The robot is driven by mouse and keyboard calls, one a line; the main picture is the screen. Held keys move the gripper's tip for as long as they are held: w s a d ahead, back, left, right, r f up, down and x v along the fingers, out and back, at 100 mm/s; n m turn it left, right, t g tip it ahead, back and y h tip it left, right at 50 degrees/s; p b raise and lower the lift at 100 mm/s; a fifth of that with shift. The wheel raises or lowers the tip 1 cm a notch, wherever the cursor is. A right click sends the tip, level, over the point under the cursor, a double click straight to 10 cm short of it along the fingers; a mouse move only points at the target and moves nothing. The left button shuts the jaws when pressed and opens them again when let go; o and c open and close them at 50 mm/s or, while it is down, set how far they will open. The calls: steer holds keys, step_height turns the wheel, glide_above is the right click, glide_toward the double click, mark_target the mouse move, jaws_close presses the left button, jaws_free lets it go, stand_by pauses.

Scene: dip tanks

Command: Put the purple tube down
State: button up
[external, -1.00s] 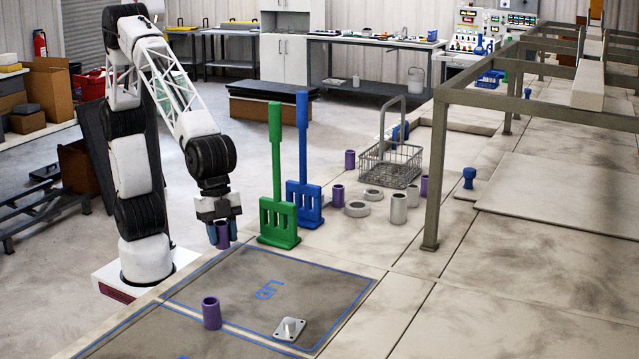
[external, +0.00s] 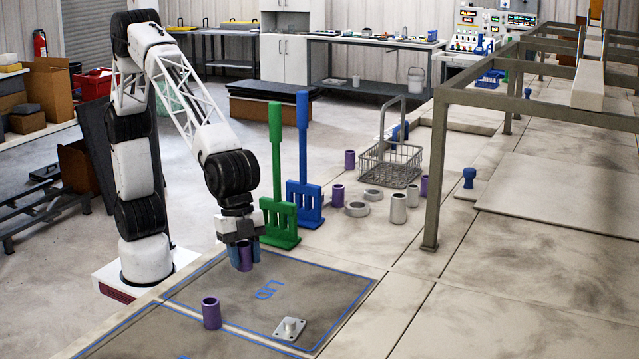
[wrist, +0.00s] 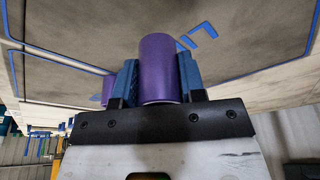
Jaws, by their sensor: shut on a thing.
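A purple tube (external: 244,258) is upright between the blue fingers of my gripper (external: 241,258). My gripper is shut on it, over the left part of the dark panel (external: 322,283) marked LID. I cannot tell whether the tube's bottom touches the panel. In the wrist view the held tube (wrist: 160,68) fills the space between the fingers (wrist: 158,82). A second purple tube (external: 211,313) stands upright near the front of the panel; it shows partly behind the left finger in the wrist view (wrist: 108,88).
A grey plate with a stub (external: 289,329) lies at the panel's front right. Green (external: 278,220) and blue (external: 304,205) paddles stand behind my gripper. A wire basket (external: 390,165), grey rings (external: 357,209) and more tubes stand further back. The panel's middle is clear.

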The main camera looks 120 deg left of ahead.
mark_target(248, 286)
steer(key=shift+f, duration=1.8)
steer(key=shift+f, duration=0.1)
steer(key=o, duration=1)
steer(key=v, duration=1.2)
steer(key=shift+s, duration=0.1)
